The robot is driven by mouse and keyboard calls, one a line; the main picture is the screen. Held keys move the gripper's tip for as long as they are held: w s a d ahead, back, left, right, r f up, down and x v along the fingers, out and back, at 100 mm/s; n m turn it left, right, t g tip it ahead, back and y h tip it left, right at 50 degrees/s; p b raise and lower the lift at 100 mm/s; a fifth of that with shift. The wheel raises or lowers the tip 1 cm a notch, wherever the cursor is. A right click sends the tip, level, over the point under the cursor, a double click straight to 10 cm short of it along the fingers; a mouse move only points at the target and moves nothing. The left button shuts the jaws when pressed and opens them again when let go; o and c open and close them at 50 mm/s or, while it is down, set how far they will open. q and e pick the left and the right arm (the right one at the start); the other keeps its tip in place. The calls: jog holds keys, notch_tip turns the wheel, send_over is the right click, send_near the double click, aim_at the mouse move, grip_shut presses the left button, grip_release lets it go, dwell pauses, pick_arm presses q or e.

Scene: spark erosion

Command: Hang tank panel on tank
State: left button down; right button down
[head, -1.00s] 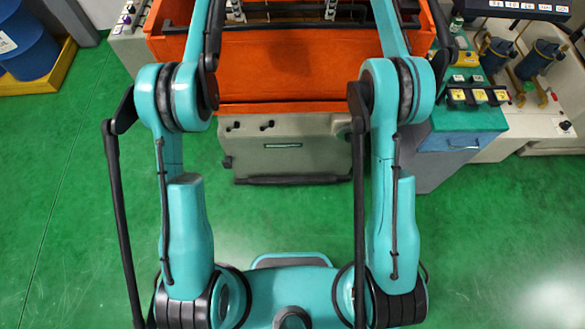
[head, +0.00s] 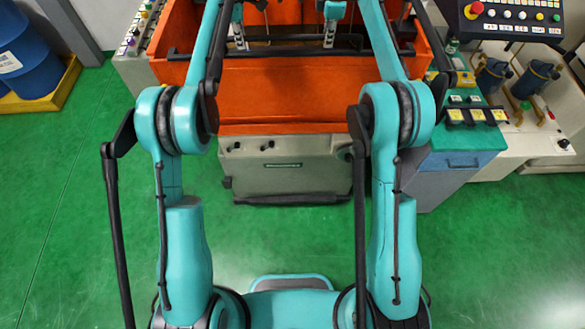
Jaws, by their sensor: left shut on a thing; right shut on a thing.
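The orange tank (head: 425,68) stands ahead at the top of the head view. A broad orange panel face (head: 285,95), which looks like the tank panel, is at its front, with a dark rail along its upper edge. My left gripper (head: 239,42) and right gripper (head: 329,40) point down at this upper edge, apart from each other. Both are shut on what looks like the panel's dark bar (head: 285,38). The fingertips are small, and I cannot tell whether the panel is seated on the tank. My arms cover parts of its sides.
A grey machine base (head: 285,170) sits below the orange face. A teal-topped cabinet (head: 460,160) and control panel (head: 510,14) are at right. Blue drums (head: 25,55) stand on a yellow pallet (head: 45,98) at left. The green floor is clear.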

pick_arm(q)
jog(key=shift+f, duration=0.55)
pick_arm(e)
jog(key=shift+f, duration=0.5)
dwell(0.4)
pick_arm(q)
jog(key=c, duration=1.4)
grip_release()
jog(key=shift+c, duration=0.2)
jog(key=shift+f, duration=0.1)
pick_arm(e)
jog(key=c, duration=1.9)
grip_release()
pick_arm(q)
jog(key=shift+s, duration=0.1)
pick_arm(e)
jog(key=o, duration=0.4)
jog(key=shift+s, duration=0.1)
pick_arm(q)
jog(key=shift+s, duration=0.1)
pick_arm(e)
jog(key=shift+o, duration=0.2)
jog(key=shift+s, duration=0.15)
pick_arm(q)
jog(key=shift+r, duration=0.2)
pick_arm(e)
jog(key=shift+r, duration=0.1)
